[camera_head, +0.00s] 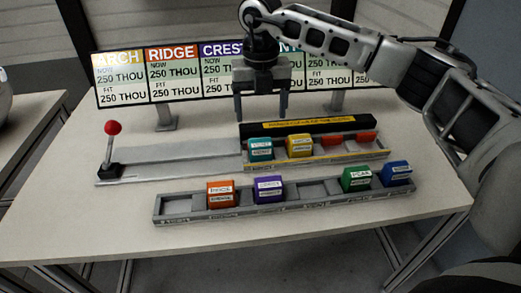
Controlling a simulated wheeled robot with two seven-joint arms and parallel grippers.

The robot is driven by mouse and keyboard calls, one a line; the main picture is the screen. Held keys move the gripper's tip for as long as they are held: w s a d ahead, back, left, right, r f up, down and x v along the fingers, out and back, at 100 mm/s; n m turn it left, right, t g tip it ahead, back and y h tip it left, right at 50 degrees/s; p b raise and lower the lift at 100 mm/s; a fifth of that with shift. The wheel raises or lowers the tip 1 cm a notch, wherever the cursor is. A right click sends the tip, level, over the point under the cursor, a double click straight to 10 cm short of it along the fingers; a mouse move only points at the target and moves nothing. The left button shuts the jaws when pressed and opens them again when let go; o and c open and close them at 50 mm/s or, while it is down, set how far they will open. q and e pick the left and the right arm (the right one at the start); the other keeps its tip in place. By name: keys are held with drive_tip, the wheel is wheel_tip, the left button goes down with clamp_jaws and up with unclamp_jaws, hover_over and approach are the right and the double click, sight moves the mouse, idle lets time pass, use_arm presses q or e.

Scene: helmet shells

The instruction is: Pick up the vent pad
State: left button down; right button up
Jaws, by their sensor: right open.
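The teal block (260,149) sits upright in the leftmost slot of the back rack (315,160). Its small label is hard to read; its teal matches the sign column whose heading ends in "NT", so it appears to be the vent pad. My right gripper (262,117) points down with its two fingers apart and nothing between them. It hangs above and behind the teal block in the picture, apart from it, and covers part of the sign. My left gripper is not in view.
The front rack (320,205) holds orange (220,194), purple (268,189), green (356,179) and blue (397,173) blocks. A red-knobbed lever (112,129) stands left. The sign (120,77) stands behind.

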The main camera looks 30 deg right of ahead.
sight(260, 140)
wheel_tip(260, 140, down, 9)
drive_tip(key=shift+s+a+f+p, duration=0.1)
drive_tip(key=shift+s+a+p, duration=0.05)
drive_tip(key=shift+p, duration=0.25)
drive_tip(key=c, duration=1.1)
